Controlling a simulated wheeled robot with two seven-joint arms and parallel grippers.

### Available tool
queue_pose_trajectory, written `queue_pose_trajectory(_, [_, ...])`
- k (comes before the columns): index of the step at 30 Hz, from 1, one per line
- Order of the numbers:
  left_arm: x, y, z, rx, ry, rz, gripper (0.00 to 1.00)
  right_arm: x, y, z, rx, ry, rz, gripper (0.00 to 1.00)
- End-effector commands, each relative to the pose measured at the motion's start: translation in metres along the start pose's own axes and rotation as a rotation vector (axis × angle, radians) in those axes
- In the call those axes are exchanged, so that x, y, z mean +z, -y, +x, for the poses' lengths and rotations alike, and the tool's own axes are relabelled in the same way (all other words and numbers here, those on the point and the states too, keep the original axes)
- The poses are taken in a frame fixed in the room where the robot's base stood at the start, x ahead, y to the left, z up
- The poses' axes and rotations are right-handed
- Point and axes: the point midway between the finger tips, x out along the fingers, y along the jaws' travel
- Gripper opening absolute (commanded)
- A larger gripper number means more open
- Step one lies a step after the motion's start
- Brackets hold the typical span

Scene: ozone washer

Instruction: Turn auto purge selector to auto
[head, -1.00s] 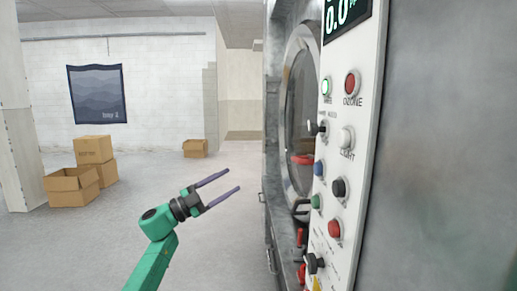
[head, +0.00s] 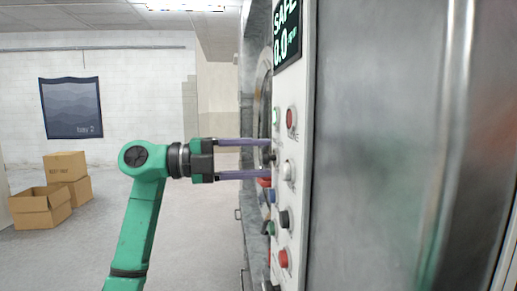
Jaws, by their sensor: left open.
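The auto purge selector (head: 269,156) is a small dark knob on the white control panel (head: 294,180), just below the green-lit and red top buttons. The panel is seen at a steep angle, so the selector's setting cannot be read. My left gripper (head: 264,158) is open, with its two purple fingers pointing right at the panel. The fingertips lie above and below the selector in the picture. I cannot tell whether they touch it. My right gripper is not in view.
A red button (head: 291,118), a white light button (head: 288,170), a black button (head: 284,218) and a lower red button (head: 284,258) sit close by. A display (head: 287,36) reads SAFE 0.0. Cardboard boxes (head: 45,208) stand far left. The floor between is clear.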

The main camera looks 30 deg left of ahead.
Motion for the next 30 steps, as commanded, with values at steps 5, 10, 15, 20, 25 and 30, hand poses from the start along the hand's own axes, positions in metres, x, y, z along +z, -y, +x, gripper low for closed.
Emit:
queue_pose_trajectory(5, [0.0002, -0.0005, 0.0063, -0.001, 0.001, 0.0, 0.61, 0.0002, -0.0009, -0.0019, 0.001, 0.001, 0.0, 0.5])
queue_pose_trajectory(10, [0.0002, -0.0008, 0.006, 0.0, 0.0, 0.0, 0.46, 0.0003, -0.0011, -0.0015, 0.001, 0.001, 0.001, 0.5])
queue_pose_trajectory(15, [0.0001, -0.0009, 0.0059, 0.0, 0.0, 0.0, 0.0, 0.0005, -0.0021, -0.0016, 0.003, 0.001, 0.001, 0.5])
queue_pose_trajectory(20, [0.0001, -0.0012, 0.0058, 0.001, 0.0, 0.003, 0.0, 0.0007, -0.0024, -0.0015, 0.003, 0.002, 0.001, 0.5])
queue_pose_trajectory(25, [0.0, -0.0019, 0.0058, 0.003, -0.001, 0.031, 0.0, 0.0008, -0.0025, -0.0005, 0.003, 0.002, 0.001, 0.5])
queue_pose_trajectory(30, [0.0002, -0.0025, 0.0057, 0.003, 0.0, 0.103, 0.0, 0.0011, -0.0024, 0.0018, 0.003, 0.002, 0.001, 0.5])
